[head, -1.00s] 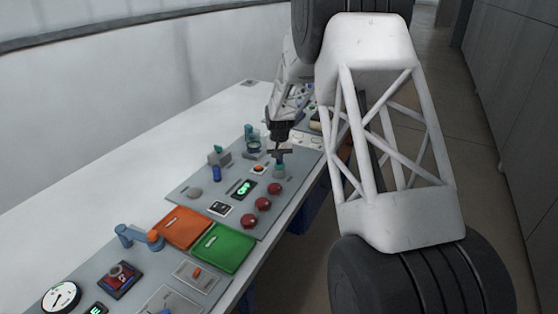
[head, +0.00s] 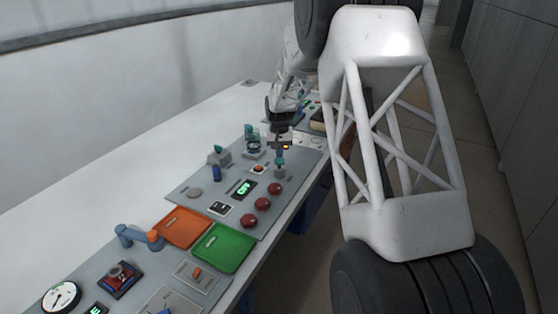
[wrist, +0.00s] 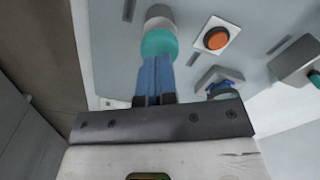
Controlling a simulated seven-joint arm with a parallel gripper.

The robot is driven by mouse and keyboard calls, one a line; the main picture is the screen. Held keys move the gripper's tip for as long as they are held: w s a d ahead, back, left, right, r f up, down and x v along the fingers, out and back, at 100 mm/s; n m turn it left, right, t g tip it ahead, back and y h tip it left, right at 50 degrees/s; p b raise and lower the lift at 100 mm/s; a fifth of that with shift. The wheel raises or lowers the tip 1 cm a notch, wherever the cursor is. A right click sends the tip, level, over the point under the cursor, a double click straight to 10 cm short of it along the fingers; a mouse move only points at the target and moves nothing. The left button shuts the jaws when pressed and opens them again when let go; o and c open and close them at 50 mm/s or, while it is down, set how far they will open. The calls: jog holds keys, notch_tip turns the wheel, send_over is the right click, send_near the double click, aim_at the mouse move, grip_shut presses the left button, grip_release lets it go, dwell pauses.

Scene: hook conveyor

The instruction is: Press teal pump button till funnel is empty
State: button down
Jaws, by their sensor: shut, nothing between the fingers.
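The teal pump button (wrist: 160,43) sits on a grey round base at the top of the wrist view. It also shows in the head view (head: 280,160) near the far right of the grey panel. My gripper (wrist: 157,62) is shut and empty, its blue fingers pointing at the button. The fingertips overlap the button's near edge in the picture; I cannot tell whether they touch it. In the head view my gripper (head: 279,149) is right above the button. A glass vessel (head: 253,142), which may be the funnel, stands left of it. Its contents are too small to tell.
An orange button (wrist: 216,40) on a white plate is beside the pump. A grey block with a teal knob (head: 217,154) stands farther left. Red buttons (head: 263,204), an orange tray (head: 182,226) and a green tray (head: 225,247) lie nearer.

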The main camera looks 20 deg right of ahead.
jog(key=shift+r, duration=0.15)
jog(key=shift+r, duration=2.4)
